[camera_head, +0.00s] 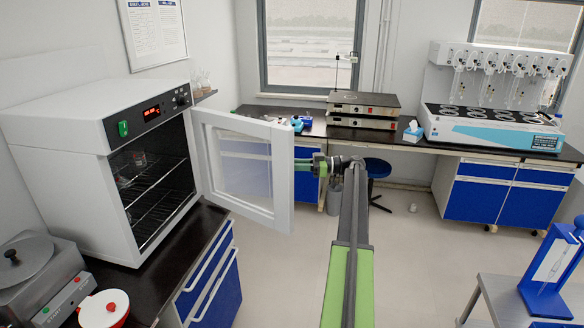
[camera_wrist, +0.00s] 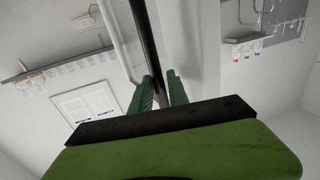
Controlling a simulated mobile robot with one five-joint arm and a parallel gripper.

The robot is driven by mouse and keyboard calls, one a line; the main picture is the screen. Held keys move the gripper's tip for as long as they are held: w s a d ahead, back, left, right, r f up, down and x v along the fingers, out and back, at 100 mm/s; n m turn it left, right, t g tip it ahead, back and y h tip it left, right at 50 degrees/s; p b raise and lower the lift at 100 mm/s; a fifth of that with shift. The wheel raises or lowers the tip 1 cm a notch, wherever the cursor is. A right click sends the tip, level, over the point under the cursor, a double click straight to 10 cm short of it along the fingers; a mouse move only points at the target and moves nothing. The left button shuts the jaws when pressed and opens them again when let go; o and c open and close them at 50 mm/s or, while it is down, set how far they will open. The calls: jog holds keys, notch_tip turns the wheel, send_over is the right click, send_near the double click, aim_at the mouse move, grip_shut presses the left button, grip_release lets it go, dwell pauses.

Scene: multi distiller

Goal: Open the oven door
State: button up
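The white oven (camera_head: 75,150) stands on the dark bench at the left, its racks showing inside. Its white door (camera_head: 284,175) with a clear pane stands wide open, swung out to the right. My gripper (camera_head: 318,165) is just right of the door's free edge, on its outer side; the door partly hides the fingers. In the wrist view, the green fingers (camera_wrist: 162,92) lie on both sides of a long dark bar (camera_wrist: 148,38), which looks like the door handle. They appear shut on it, with little or no gap. The handle is hidden in the head view.
A back bench carries stacked plates (camera_head: 362,110) and a distiller (camera_head: 490,125). The floor at centre right is clear.

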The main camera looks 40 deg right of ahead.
jog(key=shift+o, duration=1.2)
jog(key=shift+s+d, duration=0.1)
jog(key=v, duration=0.7)
